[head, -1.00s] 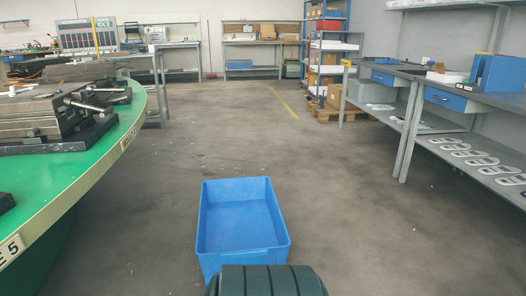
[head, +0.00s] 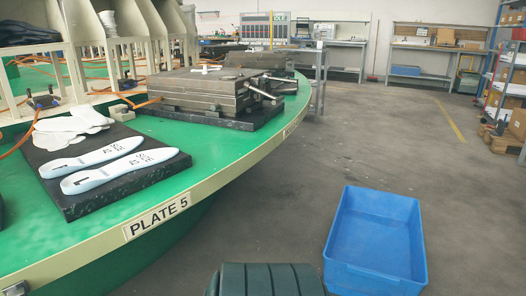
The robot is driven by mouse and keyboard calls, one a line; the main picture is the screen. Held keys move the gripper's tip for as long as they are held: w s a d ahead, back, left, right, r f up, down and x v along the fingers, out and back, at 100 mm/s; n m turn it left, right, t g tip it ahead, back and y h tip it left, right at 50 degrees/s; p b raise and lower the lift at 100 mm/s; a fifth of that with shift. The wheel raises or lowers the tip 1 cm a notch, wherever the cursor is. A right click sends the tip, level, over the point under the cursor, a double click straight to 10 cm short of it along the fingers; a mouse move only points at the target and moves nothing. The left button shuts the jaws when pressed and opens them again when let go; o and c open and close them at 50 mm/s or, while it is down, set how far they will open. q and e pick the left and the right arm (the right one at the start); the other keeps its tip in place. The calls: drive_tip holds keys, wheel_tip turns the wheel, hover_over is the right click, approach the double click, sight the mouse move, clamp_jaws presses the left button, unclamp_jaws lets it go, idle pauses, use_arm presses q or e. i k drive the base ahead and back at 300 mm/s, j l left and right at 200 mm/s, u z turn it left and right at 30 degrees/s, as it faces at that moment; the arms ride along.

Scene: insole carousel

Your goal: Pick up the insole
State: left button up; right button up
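Two pale insoles lie side by side on a black slab (head: 75,206) on the green carousel table at the left. The nearer insole (head: 118,172) and the farther insole (head: 103,153) both carry dark printed marks. Whiter flat pieces (head: 68,130) lie behind them on the same slab. Neither of my grippers shows in the head view.
The round green table (head: 225,150) has a pale rim labelled PLATE 5. A metal mould (head: 195,88) with handles stands farther along it. An empty blue crate (head: 375,235) sits on the floor at right. Grey floor around it is clear; workbenches stand behind.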

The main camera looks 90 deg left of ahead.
sight(81, 182)
drive_tip(key=u, duration=4.05)
drive_tip(key=k+l, duration=0.65)
drive_tip(key=k, duration=0.25)
